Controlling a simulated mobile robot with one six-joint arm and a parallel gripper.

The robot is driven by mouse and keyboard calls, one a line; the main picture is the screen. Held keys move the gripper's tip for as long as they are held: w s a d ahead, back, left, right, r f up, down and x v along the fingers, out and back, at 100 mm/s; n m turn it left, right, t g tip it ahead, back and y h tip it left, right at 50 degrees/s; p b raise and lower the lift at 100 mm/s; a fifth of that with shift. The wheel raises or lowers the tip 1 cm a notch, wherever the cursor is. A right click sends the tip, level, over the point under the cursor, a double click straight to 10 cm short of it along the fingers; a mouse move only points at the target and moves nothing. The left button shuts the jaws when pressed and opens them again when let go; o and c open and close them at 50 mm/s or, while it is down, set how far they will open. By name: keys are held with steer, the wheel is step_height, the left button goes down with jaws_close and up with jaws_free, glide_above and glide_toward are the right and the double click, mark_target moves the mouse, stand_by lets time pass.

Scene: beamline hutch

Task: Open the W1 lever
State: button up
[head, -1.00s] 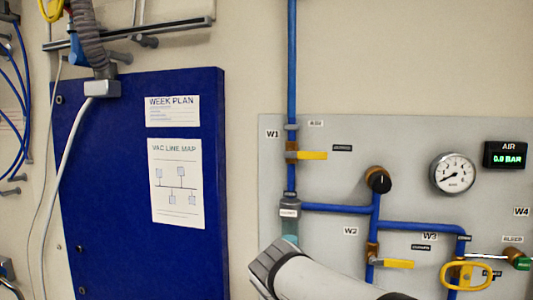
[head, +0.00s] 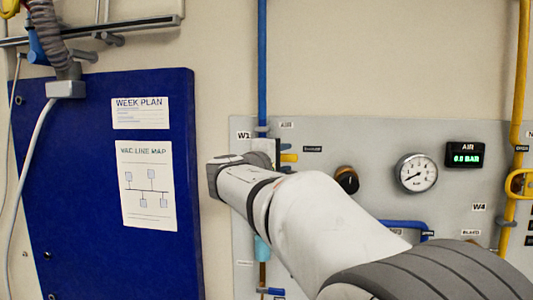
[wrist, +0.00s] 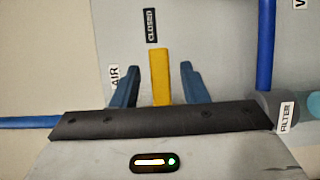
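The yellow W1 lever (head: 289,157) pokes out to the right of my gripper (head: 276,152) in the head view; its valve body is hidden behind my arm. The W1 label (head: 243,135) shows just above left. In the wrist view the lever (wrist: 160,77) stands between the two blue fingers of my gripper (wrist: 158,72), with a visible gap on each side. The gripper is open around the lever. A CLOSED tag (wrist: 151,25) sits beyond the lever's tip.
The grey panel also carries a black knob (head: 347,179), a round gauge (head: 415,173) and an AIR display (head: 466,155) reading 0.0 BAR. A blue pipe (head: 262,60) runs up above W1. A blue board (head: 80,230) stands left. My arm hides the W2 area.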

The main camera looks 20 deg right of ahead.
mark_target(285, 158)
steer(key=shift+p+x, duration=0.35)
steer(key=shift+x, duration=1.35)
steer(key=shift+a, duration=0.1)
steer(key=shift+c, duration=0.2)
jaws_close()
